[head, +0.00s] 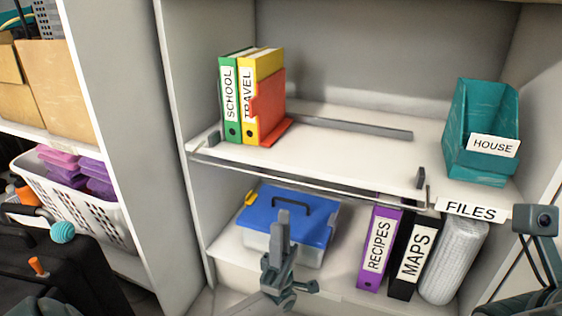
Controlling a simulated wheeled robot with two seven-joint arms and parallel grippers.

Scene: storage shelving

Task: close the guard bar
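The guard bar (310,184) is a thin, pale rail running along the front of the upper shelf. It hangs slightly below the shelf's front edge, between a small dark bracket (213,138) at the left and another (421,178) at the right. My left gripper (283,218) points upward in front of the lower shelf, below the middle of the bar and apart from it in the picture. Its fingers overlap, so their opening is unclear. Part of my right arm's end (536,221) shows at the right edge; its fingers cannot be made out.
Green and yellow binders (231,98) and a red holder (268,105) stand on the upper shelf (340,150), with a teal HOUSE bin (482,125) at right. Below are a blue-lidded box (262,205), a purple binder (378,250) and a black one (412,258). The upper shelf's middle is mostly clear.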

